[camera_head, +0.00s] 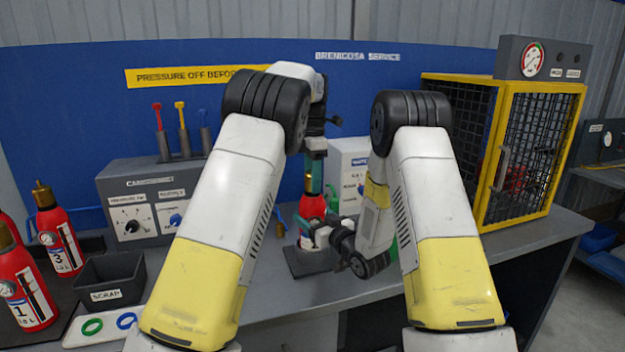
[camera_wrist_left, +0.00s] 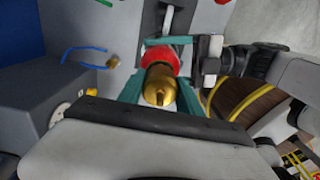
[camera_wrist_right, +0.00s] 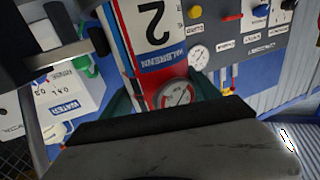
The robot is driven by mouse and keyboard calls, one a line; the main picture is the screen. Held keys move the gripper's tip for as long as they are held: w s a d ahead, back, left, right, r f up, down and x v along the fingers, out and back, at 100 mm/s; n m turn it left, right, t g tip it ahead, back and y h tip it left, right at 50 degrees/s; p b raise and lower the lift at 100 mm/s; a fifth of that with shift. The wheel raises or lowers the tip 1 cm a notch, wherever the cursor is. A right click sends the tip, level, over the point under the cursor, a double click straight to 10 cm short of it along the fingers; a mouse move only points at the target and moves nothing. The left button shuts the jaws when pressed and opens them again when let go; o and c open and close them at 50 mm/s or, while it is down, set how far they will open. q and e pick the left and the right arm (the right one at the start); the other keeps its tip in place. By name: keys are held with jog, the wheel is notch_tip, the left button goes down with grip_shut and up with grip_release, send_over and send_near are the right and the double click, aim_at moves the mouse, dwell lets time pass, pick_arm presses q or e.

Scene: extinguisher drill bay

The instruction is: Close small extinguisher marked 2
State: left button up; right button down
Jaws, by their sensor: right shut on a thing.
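The small red extinguisher marked 2 (camera_head: 312,206) stands upright over a dark base plate (camera_head: 305,266) on the bench. Its "2" label (camera_wrist_right: 152,25) and round gauge (camera_wrist_right: 176,95) show in the right wrist view. My right gripper (camera_head: 322,234) is shut on its red body from the side. My left gripper (camera_head: 314,170) is above, pointing down, its teal fingers either side of the brass top (camera_wrist_left: 160,85). In the left wrist view small gaps show between these fingers and the brass, so it looks open. My arms hide part of the bench.
Extinguishers marked 3 (camera_head: 58,232) and 1 (camera_head: 24,285) stand at left near a scrap bin (camera_head: 110,275). A tray (camera_head: 82,327) holds green and blue rings. A grey control box (camera_head: 125,185) stands behind. A yellow-framed cage (camera_head: 492,150) stands at right.

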pick_arm(q)
grip_shut()
jog(key=m, duration=0.5)
jog(key=shift+a, duration=0.1)
jog(key=m, duration=0.4)
jog(key=shift+m, duration=0.3)
jog(key=m, duration=0.4)
jog(key=shift+m, duration=0.4)
jog(key=m, duration=0.4)
jog(key=shift+w+m, duration=0.1)
jog(key=shift+m, duration=0.2)
jog(key=m, duration=1.3)
jog(key=shift+m, duration=0.3)
jog(key=m, duration=0.4)
jog(key=shift+m, duration=0.4)
jog(key=o, duration=1)
grip_release()
jog(key=shift+f, duration=0.1)
